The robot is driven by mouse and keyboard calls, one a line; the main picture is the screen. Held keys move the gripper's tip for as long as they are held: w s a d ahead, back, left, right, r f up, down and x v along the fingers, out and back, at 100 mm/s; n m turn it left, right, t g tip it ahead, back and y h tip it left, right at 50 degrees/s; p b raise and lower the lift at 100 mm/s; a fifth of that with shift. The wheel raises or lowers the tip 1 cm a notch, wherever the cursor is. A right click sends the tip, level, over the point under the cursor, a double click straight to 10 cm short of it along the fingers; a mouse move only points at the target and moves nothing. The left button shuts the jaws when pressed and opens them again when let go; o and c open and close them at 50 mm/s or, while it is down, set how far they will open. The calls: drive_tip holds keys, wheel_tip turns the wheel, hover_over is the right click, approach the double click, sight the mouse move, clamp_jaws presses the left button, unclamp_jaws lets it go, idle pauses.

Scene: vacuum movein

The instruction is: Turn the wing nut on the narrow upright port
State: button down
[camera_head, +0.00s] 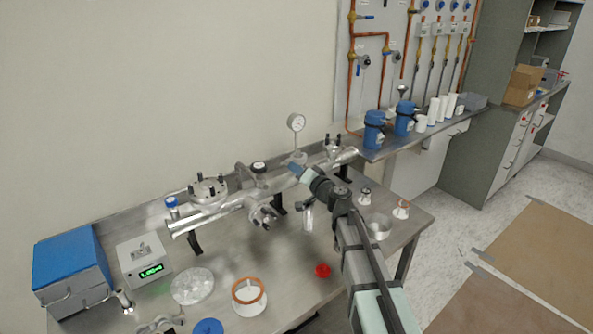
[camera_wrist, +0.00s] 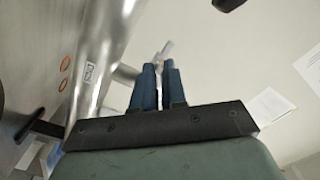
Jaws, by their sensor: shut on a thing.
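The metal manifold tube (camera_head: 215,218) runs across the bench and fills the left of the wrist view (camera_wrist: 103,65). My gripper (camera_head: 297,171) is over its middle-right part, by the upright fitting (camera_head: 298,157) below the round gauge. In the wrist view the blue fingers of my gripper (camera_wrist: 160,70) are closed on a small silver piece, which looks like the wing nut (camera_wrist: 165,47); its tip sticks out past them. A short narrow port (camera_wrist: 125,73) joins the tube just left of the fingers. The clamp itself is mostly hidden by the fingers.
A pressure gauge (camera_head: 296,122) stands close behind my gripper. A flanged port (camera_head: 208,188) with dark bolts is to the left. A blue-topped box (camera_head: 70,257), a scale (camera_head: 143,258), a glass disc (camera_head: 192,286) and a red cap (camera_head: 322,270) are on the bench.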

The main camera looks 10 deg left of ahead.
drive_tip(key=shift+n, duration=1)
drive_tip(key=c, duration=1.5)
unclamp_jaws()
drive_tip(key=shift+s+d, duration=0.1)
drive_tip(key=v, duration=1.3)
drive_tip(key=shift+s+d, duration=0.2)
drive_tip(key=shift+o, duration=0.2)
